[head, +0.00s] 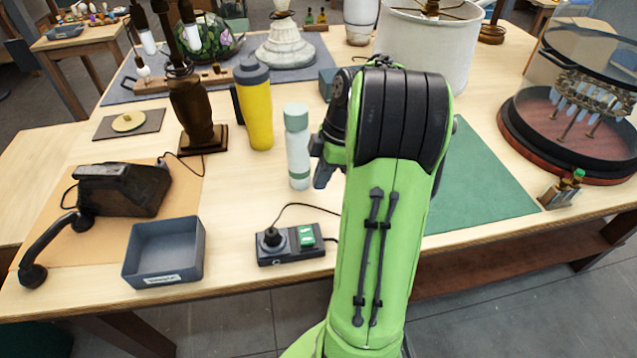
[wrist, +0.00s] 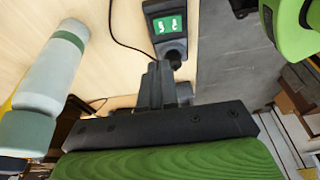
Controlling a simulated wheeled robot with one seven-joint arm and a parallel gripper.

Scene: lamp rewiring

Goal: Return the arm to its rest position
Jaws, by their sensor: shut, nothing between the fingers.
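My green arm rises through the middle of the head view, bent at a black joint cover. My gripper (wrist: 158,72) shows in the wrist view with its dark fingers together and nothing held. In the head view part of the gripper (head: 322,176) pokes out left of the arm, above the table, and the rest is hidden. The black power strip (head: 291,244), with a plug in it and a green switch, lies at the table's front edge. It also shows beyond the fingertips in the wrist view (wrist: 168,25). The brown lamp base (head: 195,112) stands at the back left.
A pale bottle (head: 297,148) stands close left of the gripper, with a yellow tumbler (head: 256,110) behind it. A grey tray (head: 165,252) and an old telephone (head: 120,190) are at left. A white lampshade (head: 425,48) stands behind the arm. The green mat (head: 480,185) looks clear.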

